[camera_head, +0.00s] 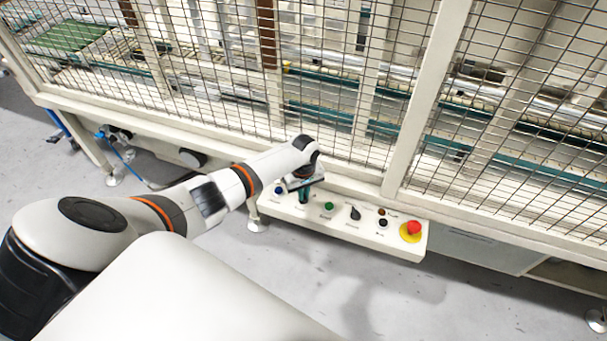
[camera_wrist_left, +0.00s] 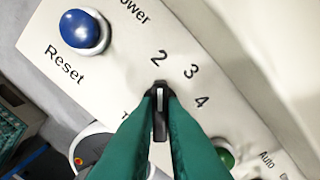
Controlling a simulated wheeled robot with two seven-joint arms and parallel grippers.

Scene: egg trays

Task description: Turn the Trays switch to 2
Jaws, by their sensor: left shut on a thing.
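The Trays switch (camera_wrist_left: 159,118) is a black knob with a white pointer line, on a cream control panel (camera_head: 292,212). In the left wrist view the digits 2, 3 and 4 are printed beside it, and its line points up toward the 2 (camera_wrist_left: 159,58). The green fingers of my left gripper (camera_wrist_left: 158,100) are shut on the knob from both sides. In the head view my left gripper (camera_head: 303,190) reaches down onto the panel's left part and hides the switch. Part of the label below the knob is covered by the fingers. My right gripper is not in view.
A blue Reset button (camera_wrist_left: 84,30) is left of the switch. A green button (camera_head: 328,206), another black knob (camera_head: 354,213) and a red emergency stop (camera_head: 414,228) are to the right. A wire-mesh fence (camera_head: 350,70) rises behind the panel. The floor in front is clear.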

